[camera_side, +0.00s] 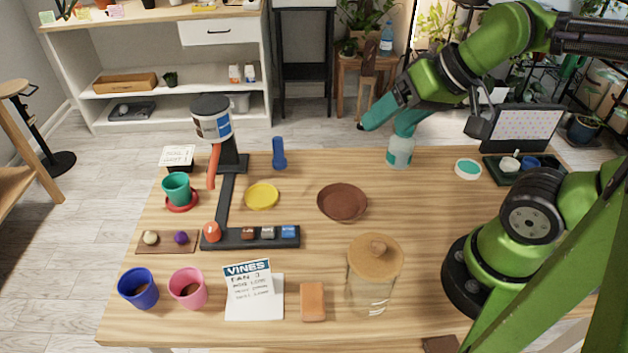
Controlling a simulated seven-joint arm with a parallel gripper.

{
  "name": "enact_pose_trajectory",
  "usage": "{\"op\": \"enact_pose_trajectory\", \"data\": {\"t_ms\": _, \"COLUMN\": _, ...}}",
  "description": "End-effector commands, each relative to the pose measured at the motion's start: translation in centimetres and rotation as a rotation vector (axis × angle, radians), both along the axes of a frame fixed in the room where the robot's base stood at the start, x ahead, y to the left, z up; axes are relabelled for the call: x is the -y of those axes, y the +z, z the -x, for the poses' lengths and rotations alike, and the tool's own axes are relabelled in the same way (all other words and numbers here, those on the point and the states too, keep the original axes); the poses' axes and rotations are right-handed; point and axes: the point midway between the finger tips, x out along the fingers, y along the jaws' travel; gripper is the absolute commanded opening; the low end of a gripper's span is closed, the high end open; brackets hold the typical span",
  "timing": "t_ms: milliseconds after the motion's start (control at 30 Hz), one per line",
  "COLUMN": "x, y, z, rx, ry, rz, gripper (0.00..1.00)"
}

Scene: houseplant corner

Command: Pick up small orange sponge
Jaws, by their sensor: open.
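A small orange block, which looks like the sponge (312,301), lies flat near the front edge of the wooden table, between a white card and a glass jar. My gripper (384,124) is open and high over the back of the table, far behind the sponge. Its teal fingers point down and to the left, with nothing seen between them. They overlap the top of a teal bottle in the picture; I cannot tell whether they touch it.
The lidded glass jar (374,280) stands close right of the sponge. The VINES card (250,285) is close left. A brown saucer (342,203), a black rack (250,238) and the teal bottle (400,153) stand farther back.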

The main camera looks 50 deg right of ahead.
Motion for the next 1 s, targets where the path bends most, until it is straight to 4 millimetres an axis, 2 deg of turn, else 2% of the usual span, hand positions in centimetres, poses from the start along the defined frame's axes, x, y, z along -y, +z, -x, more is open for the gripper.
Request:
{"op": "enact_pose_trajectory", "data": {"t_ms": 67, "x": -0.8, "y": -0.4, "z": 0.0, "rx": -0.016, "ry": 0.034, "rz": 0.001, "gripper": 0.72}}
{"op": "enact_pose_trajectory", "data": {"t_ms": 167, "x": -3.3, "y": -1.4, "z": -0.3, "rx": -0.076, "ry": 0.140, "rz": 0.012, "gripper": 0.72}}
{"op": "enact_pose_trajectory", "data": {"t_ms": 233, "x": -6.0, "y": -2.2, "z": -0.6, "rx": -0.150, "ry": 0.229, "rz": 0.025, "gripper": 0.72}}
{"op": "enact_pose_trajectory", "data": {"t_ms": 333, "x": -10.6, "y": -3.5, "z": -0.6, "rx": -0.299, "ry": 0.270, "rz": 0.030, "gripper": 0.72}}
{"op": "enact_pose_trajectory", "data": {"t_ms": 500, "x": -18.0, "y": -6.1, "z": 0.8, "rx": -0.542, "ry": 0.138, "rz": 0.081, "gripper": 0.72}}
{"op": "enact_pose_trajectory", "data": {"t_ms": 600, "x": -20.6, "y": -7.0, "z": 1.5, "rx": -0.616, "ry": -0.032, "rz": 0.106, "gripper": 0.72}}
{"op": "enact_pose_trajectory", "data": {"t_ms": 700, "x": -21.3, "y": -6.9, "z": 1.3, "rx": -0.642, "ry": -0.213, "rz": 0.091, "gripper": 0.72}}
{"op": "enact_pose_trajectory", "data": {"t_ms": 800, "x": -21.1, "y": -6.3, "z": 1.1, "rx": -0.646, "ry": -0.345, "rz": 0.058, "gripper": 0.72}}
{"op": "enact_pose_trajectory", "data": {"t_ms": 900, "x": -20.9, "y": -6.6, "z": 1.3, "rx": -0.655, "ry": -0.409, "rz": 0.047, "gripper": 0.72}}
{"op": "enact_pose_trajectory", "data": {"t_ms": 1000, "x": -20.9, "y": -7.7, "z": 1.3, "rx": -0.658, "ry": -0.423, "rz": 0.044, "gripper": 0.72}}
